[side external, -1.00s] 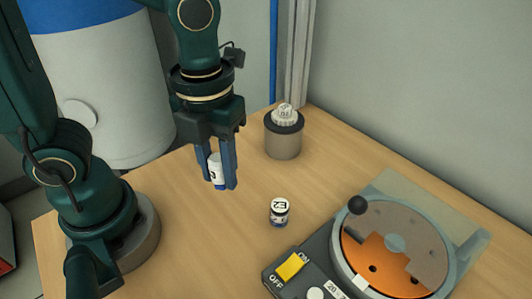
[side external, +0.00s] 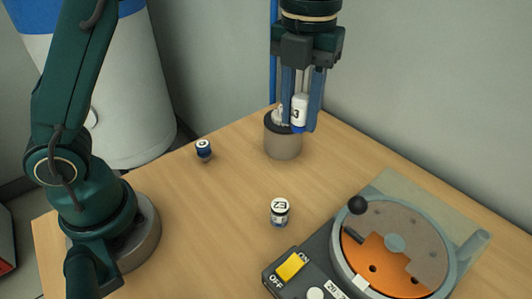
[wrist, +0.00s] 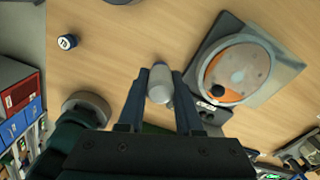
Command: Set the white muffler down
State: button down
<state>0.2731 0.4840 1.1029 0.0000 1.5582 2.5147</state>
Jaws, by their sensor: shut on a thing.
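The white muffler (side external: 299,108) is a white cylinder with dark marking and a blue lower end. My gripper (side external: 300,122) is shut on it and holds it upright, up in the air. In the side view it overlaps the grey-brown cup (side external: 283,142), and I cannot tell its exact height. In the wrist view the muffler (wrist: 160,83) shows as a pale rounded piece between the fingers (wrist: 160,90).
Two small white-and-blue pieces stand on the wooden table: one at the back left (side external: 204,151), one near the middle (side external: 280,212). A round orange-and-grey machine (side external: 395,245) with a yellow switch (side external: 291,267) stands at the right. The table between them is clear.

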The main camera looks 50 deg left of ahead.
send_over(322, 188)
jog(key=s, duration=0.2)
jog(key=f, duration=0.2)
jog(key=shift+w+f, duration=0.9)
jog(key=shift+f, duration=6.2)
jog(key=shift+f, duration=0.2)
jog(key=c, duration=0.6)
grip_release()
jog(key=shift+r, duration=0.1)
